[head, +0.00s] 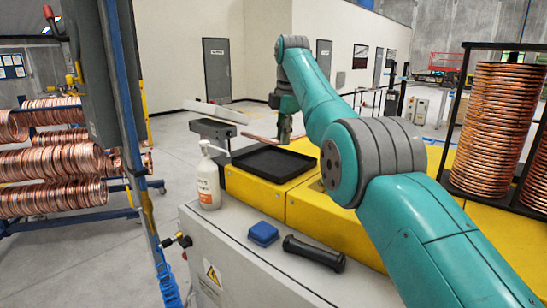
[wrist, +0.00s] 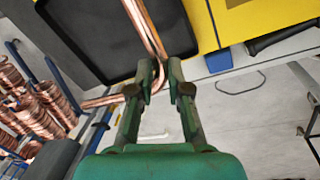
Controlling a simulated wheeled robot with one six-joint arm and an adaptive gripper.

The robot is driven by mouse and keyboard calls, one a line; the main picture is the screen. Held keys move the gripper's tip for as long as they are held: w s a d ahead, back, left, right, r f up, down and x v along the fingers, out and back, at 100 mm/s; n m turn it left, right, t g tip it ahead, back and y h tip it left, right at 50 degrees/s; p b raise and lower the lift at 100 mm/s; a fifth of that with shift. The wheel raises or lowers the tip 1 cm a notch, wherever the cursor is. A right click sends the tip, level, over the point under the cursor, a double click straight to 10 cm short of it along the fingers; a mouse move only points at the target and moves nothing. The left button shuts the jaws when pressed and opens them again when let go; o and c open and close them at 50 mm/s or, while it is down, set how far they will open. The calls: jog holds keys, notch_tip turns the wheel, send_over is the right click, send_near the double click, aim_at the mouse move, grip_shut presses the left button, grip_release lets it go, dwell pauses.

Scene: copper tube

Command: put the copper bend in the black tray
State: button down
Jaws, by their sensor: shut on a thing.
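The copper bend (head: 260,137) is a thin copper tube held in my gripper (head: 284,134). In the wrist view the bend (wrist: 146,28) passes between the two fingers of my gripper (wrist: 160,78), which are shut on it. Two lengths run up the picture, and one end sticks out to the left. The black tray (head: 272,163) lies on the yellow surface, below the gripper in the head view. In the wrist view the tray (wrist: 88,30) lies behind and left of the bend. The bend looks raised above the tray. My arm hides the tray's right surroundings.
A white pump bottle (head: 208,186) stands in front of the tray on the left. A blue block (head: 263,233) and a dark handle-like object (head: 314,252) lie on the grey top. Copper coils stand on racks at left (head: 50,165) and right (head: 495,125).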

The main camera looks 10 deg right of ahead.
aim_at(282, 175)
jog(key=shift+w, duration=0.3)
jog(key=shift+d+f, duration=0.1)
jog(key=shift+f, duration=4.75)
jog(key=c, duration=1.4)
grip_release()
